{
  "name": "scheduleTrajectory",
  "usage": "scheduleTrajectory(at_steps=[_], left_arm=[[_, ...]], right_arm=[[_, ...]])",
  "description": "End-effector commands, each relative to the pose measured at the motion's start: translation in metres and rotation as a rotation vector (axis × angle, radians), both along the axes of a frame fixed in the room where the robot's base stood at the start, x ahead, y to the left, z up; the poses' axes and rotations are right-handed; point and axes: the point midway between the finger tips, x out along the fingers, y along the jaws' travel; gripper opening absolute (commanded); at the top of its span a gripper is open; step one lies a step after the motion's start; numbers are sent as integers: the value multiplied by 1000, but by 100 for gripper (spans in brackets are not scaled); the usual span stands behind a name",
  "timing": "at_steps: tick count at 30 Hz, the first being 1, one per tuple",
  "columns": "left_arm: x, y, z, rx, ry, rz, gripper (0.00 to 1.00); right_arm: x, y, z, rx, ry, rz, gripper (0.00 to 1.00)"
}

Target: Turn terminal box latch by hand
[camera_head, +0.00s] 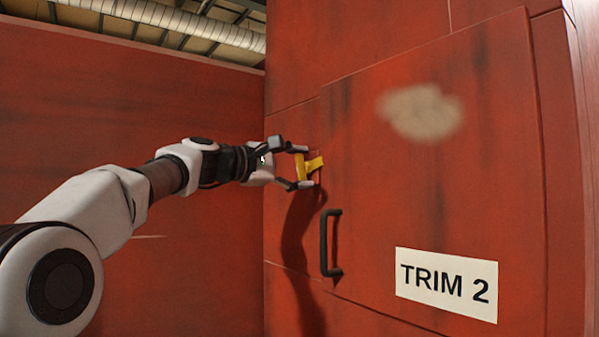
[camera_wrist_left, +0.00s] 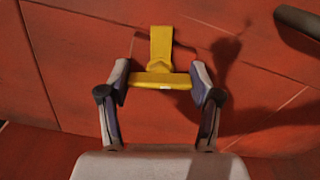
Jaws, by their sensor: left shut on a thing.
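The yellow latch (camera_head: 314,164) sits at the left edge of the red terminal box door (camera_head: 370,190). My left gripper (camera_head: 302,168) comes in from the left and is shut on the latch. In the left wrist view the latch (camera_wrist_left: 161,50) is T-shaped, with its crossbar between the two fingertips (camera_wrist_left: 162,82) and its stem reaching up from the bar over the red surface. My right gripper is in neither view.
A black handle (camera_head: 330,243) stands out from the door below the latch. A white sign (camera_head: 447,284) reading "TRIM 2" is at the door's lower right. A pale worn patch (camera_head: 420,112) marks the upper door. A red wall (camera_head: 130,110) stands behind my left arm.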

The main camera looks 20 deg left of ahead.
Motion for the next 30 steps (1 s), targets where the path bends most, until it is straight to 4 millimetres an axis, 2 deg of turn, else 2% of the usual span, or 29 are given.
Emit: scheduleTrajectory(at_steps=[12, 29, 30], left_arm=[[1, 0, -2, 182, -138, -1, 29], [1, 0, -3, 216, -162, -2, 29], [1, 0, -3, 215, -162, -2, 67]], right_arm=[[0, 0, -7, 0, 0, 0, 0], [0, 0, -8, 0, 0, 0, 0], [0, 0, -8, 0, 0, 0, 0]])
